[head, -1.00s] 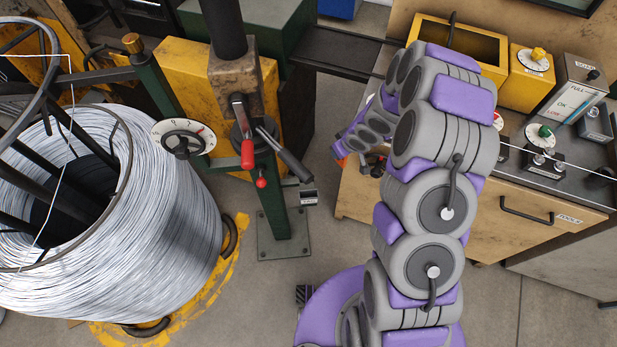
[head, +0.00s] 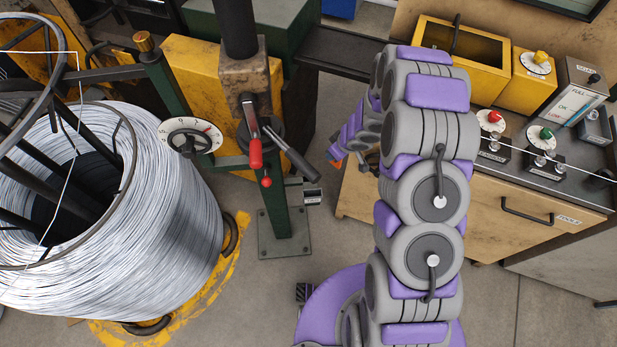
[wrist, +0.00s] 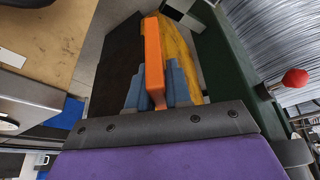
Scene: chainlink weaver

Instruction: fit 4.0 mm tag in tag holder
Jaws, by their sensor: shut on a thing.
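In the wrist view an orange tag (wrist: 153,50) stands between the blue-grey stepped fingers of my gripper (wrist: 158,88), which is shut on it. The tag sticks out well past the fingertips. In the head view only a bit of orange (head: 335,155) shows at the end of my arm, mostly hidden behind the arm links. A small grey block with a white label (head: 312,197), which may be the tag holder, sits on the right side of the green post (head: 280,205). The orange end is above and right of this block in the picture, apart from it. The label's text is unreadable.
A red-knobbed lever (head: 254,150) and a dark handle (head: 292,153) stick out from the post near the labelled block. A large wire spool (head: 160,240) stands at left. A wooden workbench (head: 480,205) with controls is at right. Bare floor lies below the post.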

